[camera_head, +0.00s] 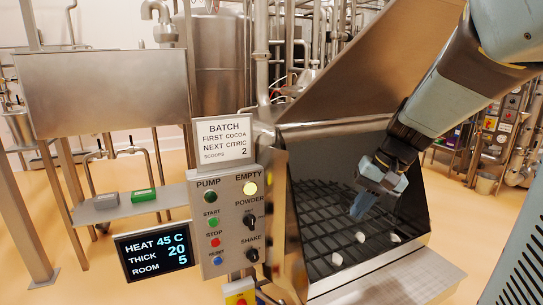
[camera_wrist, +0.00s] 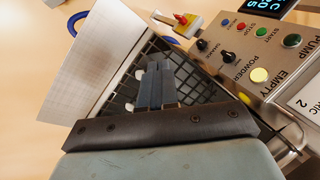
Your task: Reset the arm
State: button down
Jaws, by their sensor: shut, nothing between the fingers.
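My gripper (camera_head: 362,206) reaches from the upper right into the open powder hopper (camera_head: 418,212) in the head view. Its fingers point down over the black grid (camera_head: 318,225) inside the hopper. In the wrist view my gripper (camera_wrist: 158,82) has its blue-grey fingers together with nothing between them, above the same grid (camera_wrist: 190,75). Several small white lumps lie on the grid, one of them a white lump (camera_head: 336,259) near its front. Whether the fingertips touch the grid is unclear.
A shelf (camera_head: 130,207) holds a grey and a green block. The hopper's raised lid (camera_head: 365,50) leans close to my arm.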

jog(key=s+d+r+n+t+h, duration=0.2)
jog(key=s+d+r+t+h, duration=0.2)
jog(key=s, duration=0.6)
jog(key=shift+s+r+n, duration=0.3)
jog(key=shift+s+r, duration=0.05)
jog(key=shift+r, duration=0.6)
